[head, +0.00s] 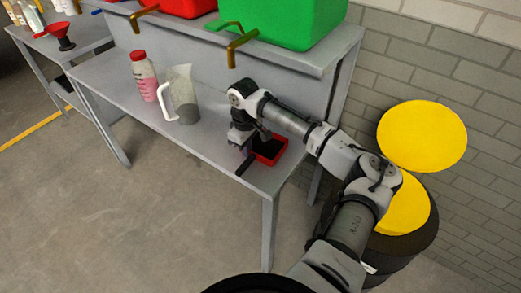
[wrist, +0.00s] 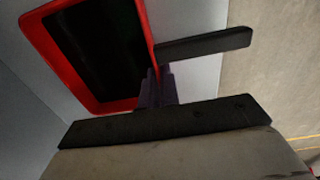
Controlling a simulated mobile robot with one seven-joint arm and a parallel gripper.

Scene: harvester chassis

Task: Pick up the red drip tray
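The red drip tray (head: 270,150) sits on the grey bench near its front right end, with a dark inside. In the wrist view the red tray (wrist: 142,25) fills the upper left, its red rim around a black floor. A dark bar (wrist: 203,43) sticks out from the tray's side, like a handle; the head view also shows it. My gripper (head: 246,148) points down beside the tray's left side. In the wrist view its dark fingers (wrist: 157,82) are close together at the tray's rim, near the bar's inner end. Shadow hides whether they are closed on the rim.
A grey measuring jug (head: 184,98) and a pink-filled bottle (head: 144,76) stand left on the bench (head: 205,143). Above the bench, a green container (head: 300,22) with a brass tap stands on a shelf. Dark drums with yellow tops (head: 404,210) stand right.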

